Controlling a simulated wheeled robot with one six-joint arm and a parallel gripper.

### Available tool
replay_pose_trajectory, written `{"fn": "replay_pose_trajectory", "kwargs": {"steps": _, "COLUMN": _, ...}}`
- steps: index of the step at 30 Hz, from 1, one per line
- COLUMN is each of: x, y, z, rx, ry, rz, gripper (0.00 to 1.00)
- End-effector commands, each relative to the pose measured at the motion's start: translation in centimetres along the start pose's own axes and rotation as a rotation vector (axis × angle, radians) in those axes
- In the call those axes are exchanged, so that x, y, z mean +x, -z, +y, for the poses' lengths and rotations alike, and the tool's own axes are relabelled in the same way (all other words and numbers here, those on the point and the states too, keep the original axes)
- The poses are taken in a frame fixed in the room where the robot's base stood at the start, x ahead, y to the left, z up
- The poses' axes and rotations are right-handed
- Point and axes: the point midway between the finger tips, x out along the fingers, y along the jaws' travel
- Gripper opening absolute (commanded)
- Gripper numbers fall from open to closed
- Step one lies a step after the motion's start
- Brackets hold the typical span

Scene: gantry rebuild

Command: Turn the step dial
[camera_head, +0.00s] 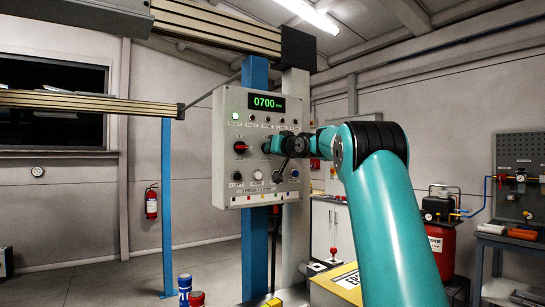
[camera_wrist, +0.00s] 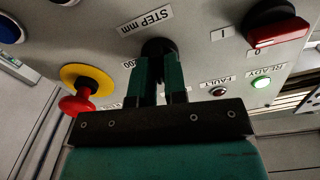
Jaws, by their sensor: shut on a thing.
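The step dial (camera_wrist: 158,47) is a dark round knob on the grey control panel (camera_head: 222,160), under a "STEP mm" label (camera_wrist: 147,20) in the wrist view. My gripper (camera_wrist: 160,62) has its two teal fingers on either side of the dial and is shut on it. The fingers cover most of the knob, so its pointer and setting cannot be read. In the head view my gripper (camera_head: 268,146) reaches the panel's face from the right and the dial is hidden. The panel display (camera_head: 265,103) reads 0700 in green.
A red emergency stop (camera_wrist: 80,102) on a yellow ring and a red rotary switch (camera_wrist: 276,30) flank the dial. A green READY lamp (camera_wrist: 261,83) is lit; the FAULT lamp (camera_wrist: 219,91) looks dark. A blue post (camera_head: 255,240) stands behind the panel.

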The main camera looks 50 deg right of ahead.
Motion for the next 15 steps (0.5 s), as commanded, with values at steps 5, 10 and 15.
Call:
{"fn": "replay_pose_trajectory", "kwargs": {"steps": 5, "x": 0.02, "y": -0.31, "z": 0.16, "rx": -0.108, "ry": -0.002, "rz": -0.002, "gripper": 0.00}}
{"fn": "replay_pose_trajectory", "kwargs": {"steps": 10, "x": 0.02, "y": -0.25, "z": 0.15, "rx": -0.176, "ry": -0.002, "rz": -0.003, "gripper": 0.00}}
{"fn": "replay_pose_trajectory", "kwargs": {"steps": 15, "x": 0.02, "y": -0.17, "z": 0.14, "rx": -0.212, "ry": -0.002, "rz": -0.003, "gripper": 0.00}}
